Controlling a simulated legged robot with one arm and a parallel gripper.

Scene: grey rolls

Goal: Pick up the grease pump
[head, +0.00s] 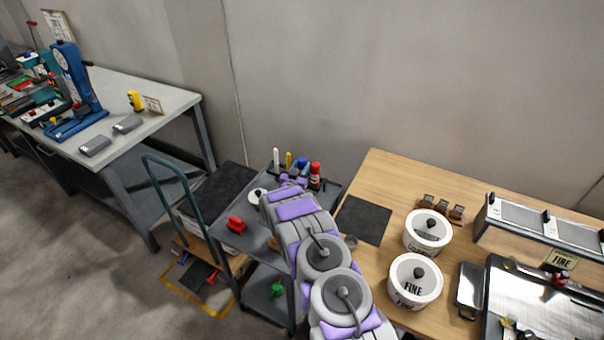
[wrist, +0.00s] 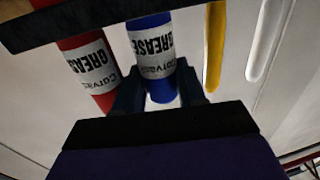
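A blue cylinder with a white label reading GREASE (wrist: 152,45) shows in the wrist view, between the two dark fingers of my gripper (wrist: 158,85). The fingers are apart, one on each side of it; whether they touch it is hard to tell. A red cylinder labelled GREASE (wrist: 92,65) stands beside it at left. In the head view the blue cylinder (head: 302,163) and the red one (head: 315,174) stand at the back of the grey cart, with my gripper (head: 294,181) right in front. My arm hides part of the cart.
A yellow (wrist: 214,45) and a white (wrist: 266,40) slim item stand beside the blue cylinder. The cart (head: 245,240) holds a red item (head: 236,224) and a white roll (head: 257,196). A wooden table (head: 385,180) with white pots (head: 414,280) is at right; a wall stands behind.

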